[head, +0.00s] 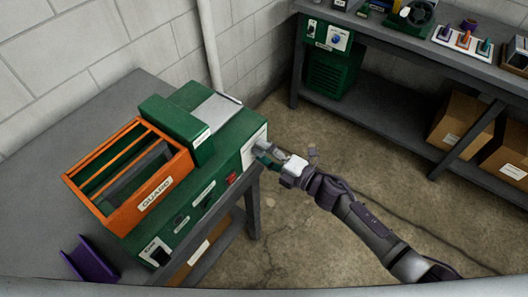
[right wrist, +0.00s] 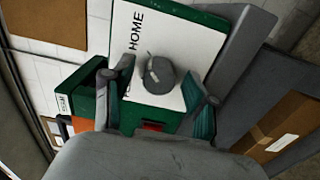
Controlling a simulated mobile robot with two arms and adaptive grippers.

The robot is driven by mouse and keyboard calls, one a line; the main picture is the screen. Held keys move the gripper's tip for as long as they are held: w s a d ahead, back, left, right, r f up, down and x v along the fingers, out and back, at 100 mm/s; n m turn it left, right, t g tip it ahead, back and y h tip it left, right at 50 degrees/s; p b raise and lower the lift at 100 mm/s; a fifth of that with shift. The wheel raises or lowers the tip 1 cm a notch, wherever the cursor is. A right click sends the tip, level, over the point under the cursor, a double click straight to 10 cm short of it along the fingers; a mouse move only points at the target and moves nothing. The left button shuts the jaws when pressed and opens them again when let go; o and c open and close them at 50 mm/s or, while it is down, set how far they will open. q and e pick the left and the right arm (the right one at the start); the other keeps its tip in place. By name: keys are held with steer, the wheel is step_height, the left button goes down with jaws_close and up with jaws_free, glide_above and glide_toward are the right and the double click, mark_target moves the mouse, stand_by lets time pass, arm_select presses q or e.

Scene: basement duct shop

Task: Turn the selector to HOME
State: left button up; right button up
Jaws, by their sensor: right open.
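The selector is a round grey knob (right wrist: 160,76) on a white plate (right wrist: 185,38) marked HOME, on the end of a green machine (head: 224,143). In the right wrist view the word HOME is beside and above the knob; other lettering is partly hidden by a finger. A small light mark shows on the knob, but I cannot tell its exact setting. My right gripper (head: 267,156) is at this plate. It also shows in the right wrist view (right wrist: 159,97), open, its teal-padded fingers on either side of the knob, with gaps visible. My left gripper is out of view.
An orange guard (head: 180,180) is on the green machine, on a grey bench (head: 50,185) with a purple bracket (head: 90,259). A red switch (right wrist: 152,127) is close to the knob. A shelf bench (head: 385,100) holds other devices and cardboard boxes (head: 461,122). The floor between is mostly clear.

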steer(key=shift+s+d, duration=0.1)
steer(key=shift+d, duration=0.05)
steer(key=v, duration=1.1)
steer(key=shift+s+d, duration=0.2)
steer(key=shift+d, duration=0.1)
steer(key=shift+f, duration=0.1)
steer(key=w+d+f+m+t+h+b, duration=0.1)
steer(key=d+f+m+h, duration=0.2)
steer(key=f+m, duration=0.3)
steer(key=d+f+m+t+h, duration=0.1)
steer(key=d+f+m+h, duration=0.25)
steer(key=f, duration=0.55)
steer(key=s+d+f+m+g+h+b, duration=0.1)
steer(key=s+d+f+m+h, duration=0.25)
steer(key=f, duration=0.45)
steer(key=s+d+f+m+g+h, duration=0.1)
steer(key=s+d+f+m+h, duration=0.2)
steer(key=f, duration=0.5)
steer(key=s+f+m+g, duration=0.3)
steer(key=s+f, duration=0.2)
steer(key=s, duration=0.6)
steer(key=s+f+m+g+h+b, duration=0.1)
steer(key=s+f+m+g, duration=0.2)
steer(key=s+f, duration=0.3)
steer(key=s+f+m+g, duration=0.3)
steer(key=s+f, duration=0.3)
steer(key=s, duration=1)
steer(key=shift+d+f+m+g+h+b, duration=0.25)
steer(key=shift+d+m+g+h+b, duration=0.1)
steer(key=shift+m, duration=0.25)
